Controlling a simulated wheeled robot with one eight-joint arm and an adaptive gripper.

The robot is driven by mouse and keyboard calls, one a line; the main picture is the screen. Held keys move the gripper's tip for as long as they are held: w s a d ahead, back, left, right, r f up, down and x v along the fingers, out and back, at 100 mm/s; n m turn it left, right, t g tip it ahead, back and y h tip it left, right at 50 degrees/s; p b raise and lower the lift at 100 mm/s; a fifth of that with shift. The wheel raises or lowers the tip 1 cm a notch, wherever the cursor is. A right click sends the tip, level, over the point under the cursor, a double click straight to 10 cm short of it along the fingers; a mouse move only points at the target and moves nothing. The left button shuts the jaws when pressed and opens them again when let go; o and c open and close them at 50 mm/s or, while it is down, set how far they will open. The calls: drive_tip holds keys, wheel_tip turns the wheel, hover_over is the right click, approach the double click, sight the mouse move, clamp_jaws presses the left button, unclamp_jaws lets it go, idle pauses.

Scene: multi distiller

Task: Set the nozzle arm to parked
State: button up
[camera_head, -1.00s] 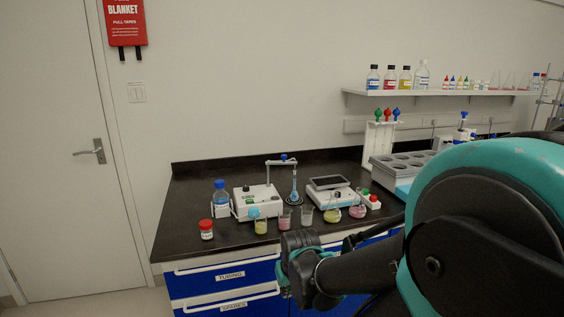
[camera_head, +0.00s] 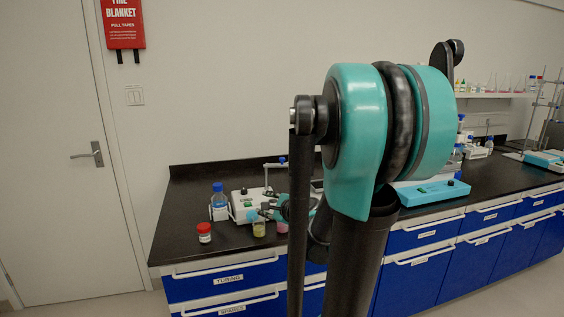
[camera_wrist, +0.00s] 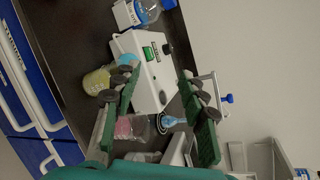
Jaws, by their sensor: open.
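The white dispenser unit (camera_head: 242,202) stands on the dark bench, partly hidden behind my arm. Its thin nozzle arm (camera_head: 270,165) has a blue knob at the top. In the wrist view, the unit's body (camera_wrist: 148,75) shows a green switch and a black knob. The nozzle arm (camera_wrist: 213,92) with its blue knob lies beyond the right finger, which partly covers it. My gripper (camera_wrist: 158,75) is open and empty, its green fingers spread across the view of the unit. In the head view, my gripper (camera_head: 285,208) is near the unit's front right and partly hidden.
A blue-capped bottle (camera_head: 219,196) and a red-capped jar (camera_head: 204,232) stand left of the unit. A yellow beaker (camera_head: 259,228) and a pink beaker (camera_wrist: 131,127) are close to my gripper. A blue flask (camera_wrist: 170,121) shows between the fingers.

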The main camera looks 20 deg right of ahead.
drive_tip(key=w+d+r+m+t+h, duration=0.25)
drive_tip(key=w+d+r+m, duration=0.2)
drive_tip(key=d+m, duration=0.3)
drive_tip(key=m+t+h, duration=0.2)
drive_tip(key=m, duration=0.5)
approach(283, 161)
drive_tip(key=w, duration=1.1)
drive_tip(key=shift+w+r, duration=0.15)
drive_tip(key=shift+c, duration=0.3)
clamp_jaws()
